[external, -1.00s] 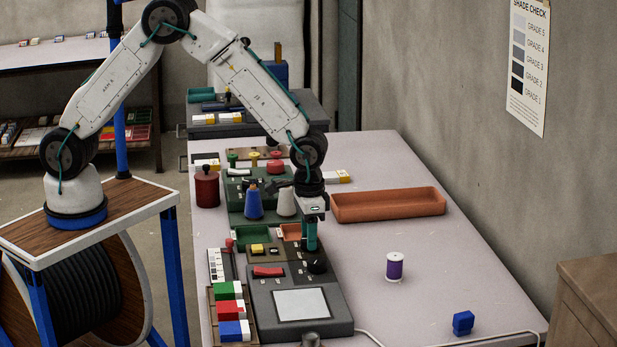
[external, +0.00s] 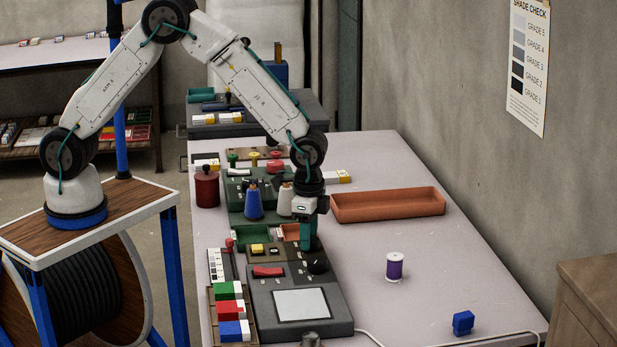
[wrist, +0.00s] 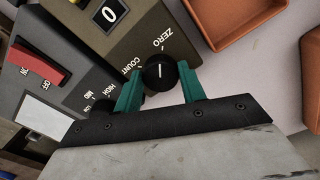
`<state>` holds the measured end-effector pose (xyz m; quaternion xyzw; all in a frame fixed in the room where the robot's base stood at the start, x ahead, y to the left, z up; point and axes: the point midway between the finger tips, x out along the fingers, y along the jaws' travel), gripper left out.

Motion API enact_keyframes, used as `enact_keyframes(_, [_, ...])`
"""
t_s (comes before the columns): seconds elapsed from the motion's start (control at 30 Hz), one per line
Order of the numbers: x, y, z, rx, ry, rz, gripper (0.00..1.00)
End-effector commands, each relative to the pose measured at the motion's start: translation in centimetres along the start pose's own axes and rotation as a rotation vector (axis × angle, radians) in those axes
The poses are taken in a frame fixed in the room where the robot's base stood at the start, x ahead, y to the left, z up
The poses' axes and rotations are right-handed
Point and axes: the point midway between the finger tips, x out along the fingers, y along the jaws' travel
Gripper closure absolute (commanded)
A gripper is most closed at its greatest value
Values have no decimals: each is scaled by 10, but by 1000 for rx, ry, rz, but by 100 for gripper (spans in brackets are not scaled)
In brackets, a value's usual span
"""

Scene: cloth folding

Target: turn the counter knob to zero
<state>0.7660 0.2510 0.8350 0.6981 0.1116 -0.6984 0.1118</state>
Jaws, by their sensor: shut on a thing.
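The counter (wrist: 135,22) is a brown box with a small window reading 0 and the printed words COUNT and ZERO. Its round black counter knob (wrist: 159,75) has a white pointer line, which runs roughly up the wrist picture, toward the side of the ZERO print. My gripper (wrist: 160,82) has its green fingers on both sides of the knob and is shut on it. In the external view the gripper (external: 308,240) points down at the right end of the counter (external: 265,255), and the knob is hidden by the fingers.
A grey device (external: 262,300) with a red switch and its own black knob (external: 317,265) stands in front of the counter. Cones of thread (external: 253,203) stand just behind. An orange tray (external: 388,206) lies to the right; the table's right side is mostly free.

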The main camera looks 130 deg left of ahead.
Motion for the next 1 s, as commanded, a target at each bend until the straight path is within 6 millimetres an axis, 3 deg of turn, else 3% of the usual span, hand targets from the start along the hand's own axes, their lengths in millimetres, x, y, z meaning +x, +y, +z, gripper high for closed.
enact_keyframes(0.33, [-1, 0, -1, 2, 3, -1, 83])
enact_keyframes(0.37, [-1, 0, -1, 2, 3, 0, 54])
enact_keyframes(0.43, [-1, 0, -1, 1, 3, 0, 38])
enact_keyframes(0.77, [-4, 0, -1, 1, 2, 0, 38])
enact_keyframes(1.0, [-41, 0, -1, 1, 5, -1, 38])
